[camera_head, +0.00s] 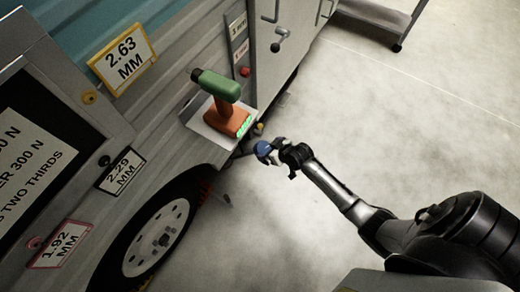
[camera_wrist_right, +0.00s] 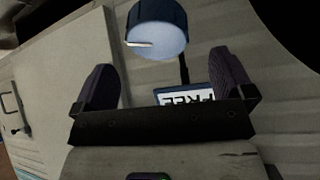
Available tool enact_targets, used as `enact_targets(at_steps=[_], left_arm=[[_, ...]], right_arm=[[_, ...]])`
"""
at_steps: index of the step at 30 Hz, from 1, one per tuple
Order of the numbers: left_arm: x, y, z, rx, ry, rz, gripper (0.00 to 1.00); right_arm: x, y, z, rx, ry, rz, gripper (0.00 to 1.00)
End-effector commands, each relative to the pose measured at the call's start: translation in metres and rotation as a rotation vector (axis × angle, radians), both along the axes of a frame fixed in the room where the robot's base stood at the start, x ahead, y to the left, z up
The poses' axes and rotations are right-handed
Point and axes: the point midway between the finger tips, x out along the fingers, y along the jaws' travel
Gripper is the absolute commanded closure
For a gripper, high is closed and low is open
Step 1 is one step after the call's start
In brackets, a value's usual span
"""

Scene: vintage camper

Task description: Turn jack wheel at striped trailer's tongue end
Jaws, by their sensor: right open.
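A blue round part (camera_head: 263,150), possibly the jack wheel, sits low beside the camper, just left of my right gripper (camera_head: 283,153). In the right wrist view it shows as a short dark-blue cylinder (camera_wrist_right: 157,32) with a paler face and a small bright bar. There it lies beyond and between the two fingertips of my right gripper (camera_wrist_right: 161,62), which are spread wide with nothing between them. Whether the fingers touch the blue part cannot be told. My left gripper is in neither view.
The ribbed camper side (camera_head: 160,70) fills the left, with a tyre (camera_head: 155,240) below. A small shelf (camera_head: 205,122) holds a green and orange drill (camera_head: 222,105). Concrete floor (camera_head: 400,120) is open at right; a wheeled rack (camera_head: 375,15) stands at the top.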

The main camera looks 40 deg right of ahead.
Motion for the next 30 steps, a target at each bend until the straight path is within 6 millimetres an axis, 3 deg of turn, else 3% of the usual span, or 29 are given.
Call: enact_targets(at_steps=[3,12,29,30], left_arm=[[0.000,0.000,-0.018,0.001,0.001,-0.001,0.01],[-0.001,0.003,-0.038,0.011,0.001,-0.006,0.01],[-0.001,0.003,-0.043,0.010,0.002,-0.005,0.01],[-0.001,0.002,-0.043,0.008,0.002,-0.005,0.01]], right_arm=[[0.017,0.002,-0.020,0.000,-0.001,0.000,0.01],[0.044,0.006,-0.047,-0.001,0.000,0.000,0.01],[0.053,0.007,-0.054,-0.002,0.001,0.000,0.01],[0.053,0.007,-0.054,-0.002,0.001,0.000,0.05]])
